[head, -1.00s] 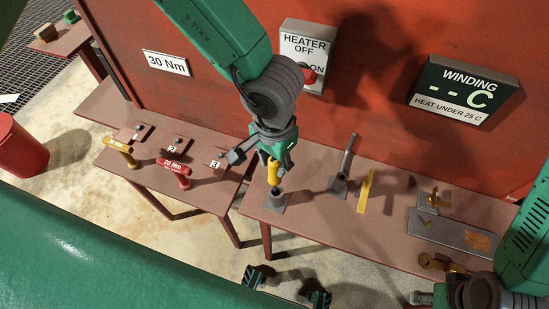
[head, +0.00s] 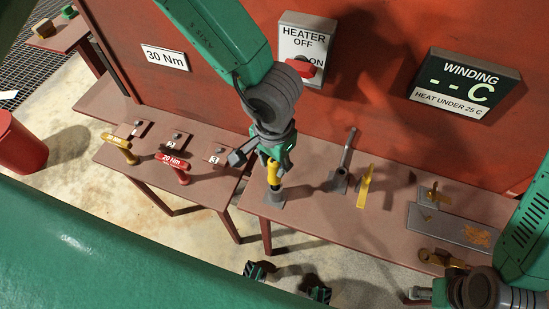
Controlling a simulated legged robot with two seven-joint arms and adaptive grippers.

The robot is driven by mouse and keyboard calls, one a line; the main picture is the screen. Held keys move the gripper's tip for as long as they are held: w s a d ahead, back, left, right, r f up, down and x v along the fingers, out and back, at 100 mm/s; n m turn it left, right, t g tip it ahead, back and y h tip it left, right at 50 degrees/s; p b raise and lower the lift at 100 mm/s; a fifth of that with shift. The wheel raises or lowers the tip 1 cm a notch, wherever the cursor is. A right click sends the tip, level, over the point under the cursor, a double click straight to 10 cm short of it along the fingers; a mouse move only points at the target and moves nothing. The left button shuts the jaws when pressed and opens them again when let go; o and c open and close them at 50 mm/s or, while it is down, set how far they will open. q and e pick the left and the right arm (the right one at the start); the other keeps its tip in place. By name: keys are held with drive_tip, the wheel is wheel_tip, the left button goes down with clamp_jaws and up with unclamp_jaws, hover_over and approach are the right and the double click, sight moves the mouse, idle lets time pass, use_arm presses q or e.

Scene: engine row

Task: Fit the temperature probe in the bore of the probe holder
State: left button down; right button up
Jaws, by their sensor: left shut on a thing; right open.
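The temperature probe (head: 273,172) has a yellow handle and is roughly upright. My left gripper (head: 270,157) is shut on its top. The probe's lower end meets the top of a short grey upright holder (head: 275,194) on a flat base plate, which I take for the probe holder. The bore is hidden, so I cannot tell how deep the probe sits. My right gripper (head: 421,296) is open, only partly visible at the bottom right, apart from the probe and holder.
On the table (head: 310,210) stand a grey bracket with a tilted rod (head: 347,150), a yellow upright piece (head: 364,186) and a grey plate (head: 460,231) with brass parts. A red wall with a heater switch (head: 305,45) rises behind.

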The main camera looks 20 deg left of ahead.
use_arm(q)
drive_tip(key=shift+f+b, duration=0.45)
drive_tip(key=shift+f, duration=1.55)
drive_tip(key=c, duration=1.1)
unclamp_jaws()
drive_tip(key=shift+c, duration=0.2)
drive_tip(key=shift+r, duration=0.1)
wheel_tip(320, 180, up, 12)
drive_tip(key=shift+f, duration=0.15)
